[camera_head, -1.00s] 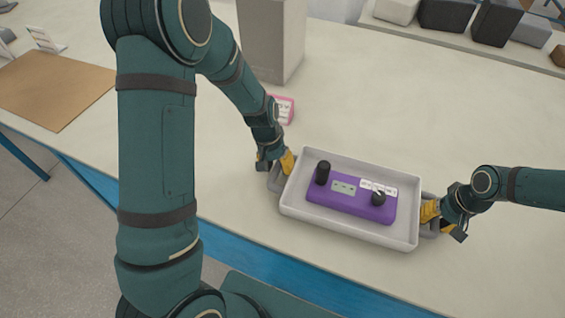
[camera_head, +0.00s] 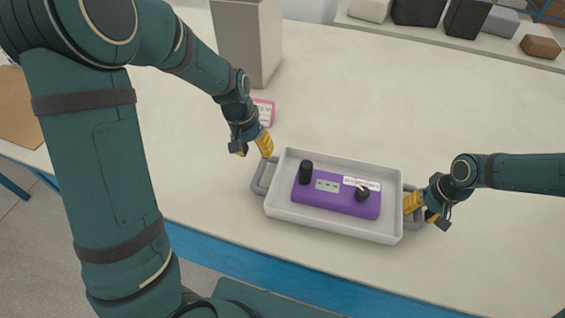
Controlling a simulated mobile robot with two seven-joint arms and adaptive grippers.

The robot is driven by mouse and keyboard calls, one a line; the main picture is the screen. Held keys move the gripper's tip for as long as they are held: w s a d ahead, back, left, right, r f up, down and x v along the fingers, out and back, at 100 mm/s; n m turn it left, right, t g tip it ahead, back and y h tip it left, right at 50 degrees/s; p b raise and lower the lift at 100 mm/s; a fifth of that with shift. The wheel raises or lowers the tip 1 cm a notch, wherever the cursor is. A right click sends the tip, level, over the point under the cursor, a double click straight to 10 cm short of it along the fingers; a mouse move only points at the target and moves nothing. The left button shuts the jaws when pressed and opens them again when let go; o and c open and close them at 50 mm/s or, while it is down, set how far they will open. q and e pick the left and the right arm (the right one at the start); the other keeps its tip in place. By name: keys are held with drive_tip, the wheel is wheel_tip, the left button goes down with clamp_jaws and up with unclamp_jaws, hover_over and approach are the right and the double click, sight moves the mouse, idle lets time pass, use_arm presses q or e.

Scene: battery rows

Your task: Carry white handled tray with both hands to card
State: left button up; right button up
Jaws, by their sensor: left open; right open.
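The white tray (camera_head: 334,230) sits on the table with a grey loop handle at each end. A purple box (camera_head: 325,200) with two black knobs and a small display lies in it. My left gripper (camera_head: 255,146) is open, just above and behind the left handle (camera_head: 262,177), apart from it. My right gripper (camera_head: 422,208) is open at the right handle (camera_head: 411,222), its yellow fingers around or beside it; I cannot tell which. A pink-edged card (camera_head: 265,110) stands behind my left gripper, partly hidden by it.
A tall grey block (camera_head: 247,45) stands behind the pink-edged card. A brown flat sheet (camera_head: 18,110) lies at the far left, partly hidden by my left arm. Several boxes (camera_head: 420,10) line the back shelf. The table right of the block is clear.

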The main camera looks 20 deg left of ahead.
use_arm(q)
drive_tip(key=shift+r, duration=0.1)
use_arm(e)
wheel_tip(320, 180, up, 12)
drive_tip(key=d, duration=0.2)
drive_tip(key=shift+d, duration=0.2)
use_arm(q)
drive_tip(key=shift+a, duration=0.1)
use_arm(e)
drive_tip(key=shift+w+f, duration=0.1)
drive_tip(key=shift+f, duration=0.05)
use_arm(q)
drive_tip(key=shift+a, duration=2.95)
use_arm(e)
drive_tip(key=shift+f, duration=0.2)
use_arm(q)
drive_tip(key=shift+r+p, duration=0.9)
drive_tip(key=shift+r, duration=0.2)
use_arm(e)
drive_tip(key=d, duration=0.6)
